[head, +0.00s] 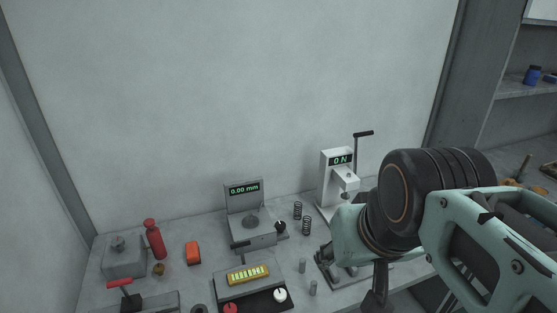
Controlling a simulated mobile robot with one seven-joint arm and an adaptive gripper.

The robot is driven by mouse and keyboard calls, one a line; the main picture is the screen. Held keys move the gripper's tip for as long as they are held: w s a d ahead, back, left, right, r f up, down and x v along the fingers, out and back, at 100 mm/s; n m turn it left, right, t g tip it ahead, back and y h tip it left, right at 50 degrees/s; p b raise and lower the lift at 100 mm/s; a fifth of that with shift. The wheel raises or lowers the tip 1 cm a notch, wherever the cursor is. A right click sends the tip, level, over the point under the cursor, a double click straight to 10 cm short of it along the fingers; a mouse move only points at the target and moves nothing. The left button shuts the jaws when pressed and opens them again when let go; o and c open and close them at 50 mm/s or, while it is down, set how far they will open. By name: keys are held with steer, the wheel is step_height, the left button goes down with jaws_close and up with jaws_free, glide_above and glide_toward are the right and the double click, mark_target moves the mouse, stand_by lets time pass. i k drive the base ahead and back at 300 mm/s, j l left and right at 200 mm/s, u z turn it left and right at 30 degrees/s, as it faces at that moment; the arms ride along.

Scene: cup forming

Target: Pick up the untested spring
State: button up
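Two dark coil springs stand upright on the bench in the head view, a rear spring (297,210) and a front spring (306,225) just to its right. Nothing visible marks which is untested. They stand apart from my arm, between a gauge reading 0.00 mm (244,189) and a white press reading 0 N (337,160). My teal and black arm fills the right side. A dark part of my gripper (375,299) shows at the bottom, right of the springs. Its fingertips are not clear, so its opening cannot be told.
Small grey cylinders (302,266) stand in front of the springs. A panel with a yellow display (248,274) sits front centre. A red bottle (154,239), an orange block (193,253) and a grey box (124,257) are on the left. A wall closes the back.

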mark_target(298, 207)
steer(key=i+l+u, duration=0.3)
steer(key=l+u, duration=0.3)
steer(key=i+l+u, duration=0.3)
steer(key=k+j+z, duration=0.2)
steer(key=z, duration=0.2)
steer(key=k+l, duration=0.1)
steer(key=l, duration=0.5)
steer(key=i+j+u, duration=0.25)
steer(key=u, duration=0.15)
